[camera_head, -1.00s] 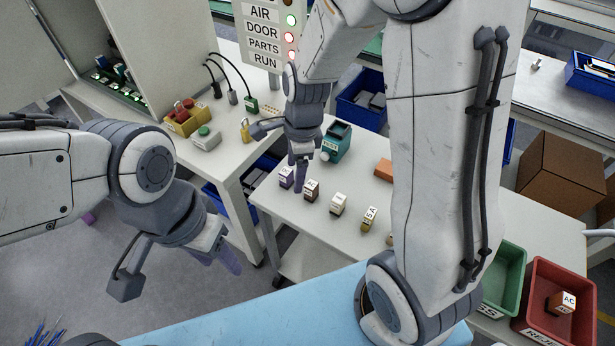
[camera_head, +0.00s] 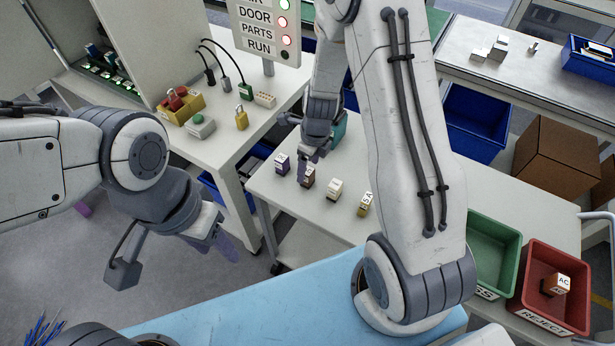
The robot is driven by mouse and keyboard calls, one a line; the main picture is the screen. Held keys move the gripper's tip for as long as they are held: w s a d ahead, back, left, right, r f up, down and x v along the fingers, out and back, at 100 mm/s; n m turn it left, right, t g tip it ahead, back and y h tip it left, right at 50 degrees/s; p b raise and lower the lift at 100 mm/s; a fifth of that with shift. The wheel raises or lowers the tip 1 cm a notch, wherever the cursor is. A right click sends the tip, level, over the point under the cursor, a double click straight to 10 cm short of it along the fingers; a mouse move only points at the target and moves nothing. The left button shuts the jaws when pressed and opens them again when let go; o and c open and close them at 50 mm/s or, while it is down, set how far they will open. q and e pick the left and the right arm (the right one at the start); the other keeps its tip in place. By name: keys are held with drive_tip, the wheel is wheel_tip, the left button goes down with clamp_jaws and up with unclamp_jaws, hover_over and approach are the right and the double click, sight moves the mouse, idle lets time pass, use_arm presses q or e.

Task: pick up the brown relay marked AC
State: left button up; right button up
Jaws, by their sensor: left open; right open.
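A brown relay (camera_head: 308,178) with a white top stands on the white table, in a row with other small relays. My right gripper (camera_head: 310,158) points down at it, open, and its fingers cover part of the relay's top. Whether the fingers touch or straddle it I cannot tell. A second brown relay (camera_head: 557,286), marked AC, lies in the red REJECT bin (camera_head: 536,312). My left gripper (camera_head: 222,240) is open and empty, over the floor left of the table.
A green bin (camera_head: 489,240) adjoins the red bin. A teal container (camera_head: 339,128) is partly behind my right gripper.

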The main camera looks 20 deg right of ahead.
wheel_tip(320, 180, down, 3)
drive_tip(key=shift+w+a+r+b, duration=0.1)
drive_tip(key=shift+w+r+b, duration=0.1)
drive_tip(key=shift+b, duration=0.1)
clamp_jaws()
drive_tip(key=shift+r, duration=0.1)
